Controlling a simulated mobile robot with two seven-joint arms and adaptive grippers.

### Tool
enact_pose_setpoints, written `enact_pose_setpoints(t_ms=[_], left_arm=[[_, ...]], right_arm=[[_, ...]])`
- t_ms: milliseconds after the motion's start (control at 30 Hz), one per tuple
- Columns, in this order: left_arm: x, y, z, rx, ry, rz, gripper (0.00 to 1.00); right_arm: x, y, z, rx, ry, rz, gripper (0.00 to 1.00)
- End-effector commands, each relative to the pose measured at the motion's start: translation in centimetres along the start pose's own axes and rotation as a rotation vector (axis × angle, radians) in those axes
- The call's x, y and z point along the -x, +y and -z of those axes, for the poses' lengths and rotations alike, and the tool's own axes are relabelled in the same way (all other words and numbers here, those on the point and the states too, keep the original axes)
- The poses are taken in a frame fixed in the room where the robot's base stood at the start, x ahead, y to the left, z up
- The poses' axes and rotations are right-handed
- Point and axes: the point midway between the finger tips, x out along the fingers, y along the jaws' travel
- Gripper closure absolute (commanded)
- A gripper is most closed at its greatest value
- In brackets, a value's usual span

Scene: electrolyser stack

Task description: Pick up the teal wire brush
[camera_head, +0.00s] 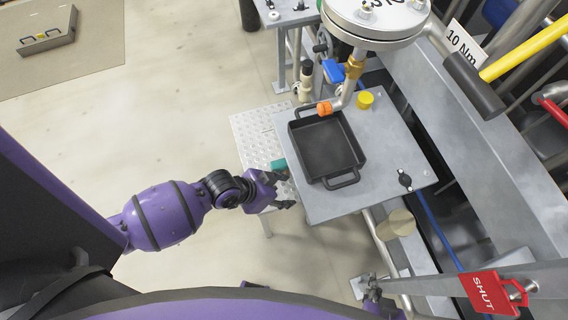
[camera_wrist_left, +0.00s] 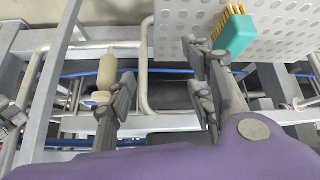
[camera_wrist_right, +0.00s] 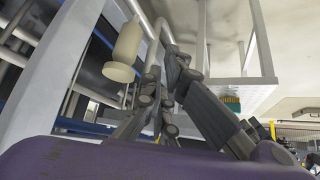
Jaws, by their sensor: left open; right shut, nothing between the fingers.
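The teal wire brush (camera_head: 279,165) has a teal block body and yellow bristles. It lies on the perforated step plate (camera_head: 252,138), partly hidden beside my left gripper (camera_head: 280,190). In the left wrist view, the brush (camera_wrist_left: 237,36) is at the top right, just beyond the tip of the right finger and outside the gap. My left gripper (camera_wrist_left: 165,95) is open and empty. In the right wrist view, my right gripper (camera_wrist_right: 162,75) is shut and empty, well away from the brush, whose small teal patch (camera_wrist_right: 230,106) shows behind the finger.
A grey table (camera_head: 385,150) beside the step plate bears a black tray (camera_head: 318,181) and a yellow cap (camera_head: 365,100). A pale cylinder (camera_wrist_right: 128,42) hangs near my right gripper. A red SHUT tag (camera_head: 490,290) is at bottom right.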

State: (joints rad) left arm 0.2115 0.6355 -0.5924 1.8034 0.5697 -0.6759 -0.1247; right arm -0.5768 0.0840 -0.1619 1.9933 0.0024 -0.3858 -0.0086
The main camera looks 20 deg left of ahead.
Motion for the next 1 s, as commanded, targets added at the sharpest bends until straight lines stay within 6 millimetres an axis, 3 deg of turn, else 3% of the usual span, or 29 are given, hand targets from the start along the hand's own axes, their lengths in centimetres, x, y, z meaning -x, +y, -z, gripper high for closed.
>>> enact_pose_setpoints(t_ms=[133,300,400,567,1000], left_arm=[[-1.4,-4.7,0.5,-0.128,-0.104,-0.032,0.52],[-1.1,-9.5,1.3,-0.208,-0.197,-0.034,0.52],[-0.7,-11.3,1.7,-0.232,-0.231,-0.030,0.52],[-0.8,-12.3,1.8,-0.241,-0.249,-0.028,0.52],[-6.3,-12.5,0.5,-0.239,-0.247,-0.027,0.52]], right_arm=[[-1.2,0.1,-0.9,0.000,-0.003,-0.004,1.00],[-2.1,-0.2,-1.1,-0.001,0.004,-0.002,1.00],[-2.3,-0.2,-1.2,0.000,0.006,-0.003,1.00],[-2.3,-0.1,-1.0,0.001,0.011,-0.005,1.00],[-2.5,0.0,-1.9,0.005,-0.001,-0.005,1.00]])
